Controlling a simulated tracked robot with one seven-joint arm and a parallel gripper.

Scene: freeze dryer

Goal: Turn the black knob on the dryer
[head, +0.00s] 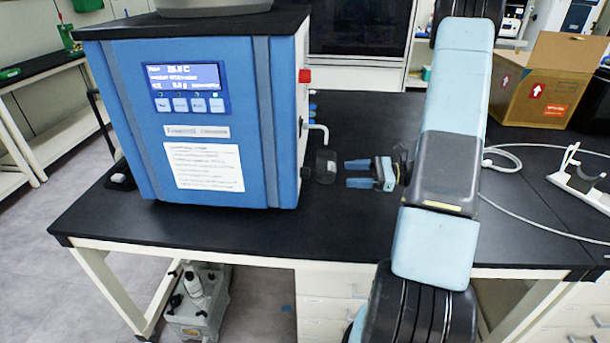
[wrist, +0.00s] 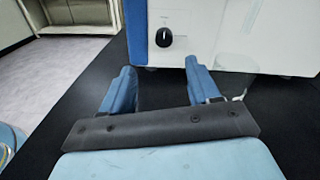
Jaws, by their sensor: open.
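The blue freeze dryer (head: 215,120) stands on the black bench with its display facing my body camera. The black knob (wrist: 164,37) is low on the dryer's white side panel in the wrist view. In the head view the knob (head: 306,172) shows as a small dark shape at the dryer's lower right edge. My gripper (head: 358,174) is open and empty to the right of the knob, its two blue fingers pointing at the dryer side. In the wrist view my gripper (wrist: 160,82) has the knob ahead, between the lines of the fingers and beyond their tips, apart from them.
A bent pipe (head: 319,129) and a red switch (head: 305,76) stick out from the dryer's side. A cardboard box (head: 545,85) and white cables (head: 545,146) lie right of my arm. The bench front is clear.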

